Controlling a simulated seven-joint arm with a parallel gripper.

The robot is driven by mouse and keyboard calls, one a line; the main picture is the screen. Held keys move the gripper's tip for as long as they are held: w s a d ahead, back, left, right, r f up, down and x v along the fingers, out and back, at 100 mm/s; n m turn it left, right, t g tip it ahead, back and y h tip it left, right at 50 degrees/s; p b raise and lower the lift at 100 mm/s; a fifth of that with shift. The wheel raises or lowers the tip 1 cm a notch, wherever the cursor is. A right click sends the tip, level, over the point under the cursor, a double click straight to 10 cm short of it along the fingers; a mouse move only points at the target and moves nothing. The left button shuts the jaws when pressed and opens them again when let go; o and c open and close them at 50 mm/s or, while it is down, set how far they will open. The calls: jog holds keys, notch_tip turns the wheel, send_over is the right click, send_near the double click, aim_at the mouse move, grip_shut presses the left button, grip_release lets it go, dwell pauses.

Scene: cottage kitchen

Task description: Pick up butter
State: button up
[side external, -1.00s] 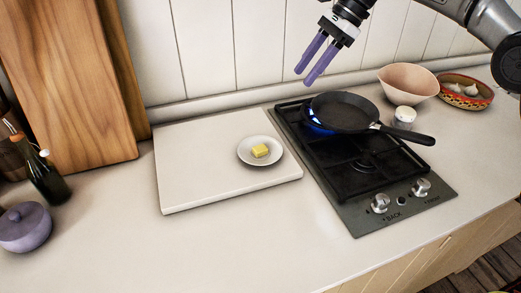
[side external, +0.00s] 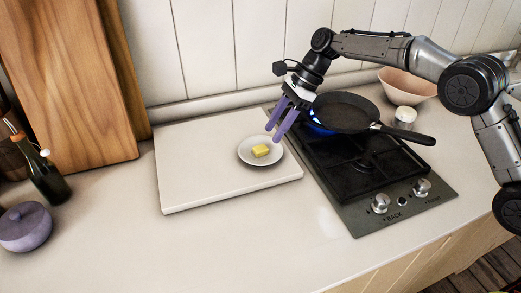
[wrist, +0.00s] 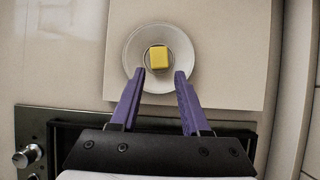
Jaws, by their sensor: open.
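The butter (side external: 260,151) is a small yellow block on a small white plate (side external: 247,159), which rests on a white board. In the wrist view the butter (wrist: 159,58) sits near the middle of the plate (wrist: 134,49), just beyond my fingertips. My gripper (side external: 274,134) has two purple fingers, tilted down toward the plate from its upper right. In the wrist view my gripper (wrist: 160,73) is open, with a clear gap between the fingertips and nothing held. The fingers look above the plate's near edge; their exact height is hard to tell.
A gas stove (side external: 350,190) stands right of the board, with a black pan (side external: 345,110) over a lit blue flame. The white board (side external: 195,175) is otherwise clear. A white jar (side external: 405,117) and a pinkish bowl (side external: 402,82) stand behind. A dark bottle (side external: 45,180) and purple pot (side external: 25,228) are left.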

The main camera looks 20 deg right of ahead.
aim_at(261, 148)
jog(key=x, duration=0.4)
jog(key=shift+s+a+f, duration=0.1)
jog(key=shift+a+f, duration=0.1)
jog(key=shift+a, duration=0.25)
jog(key=c, duration=0.4)
jog(key=shift+r, duration=0.15)
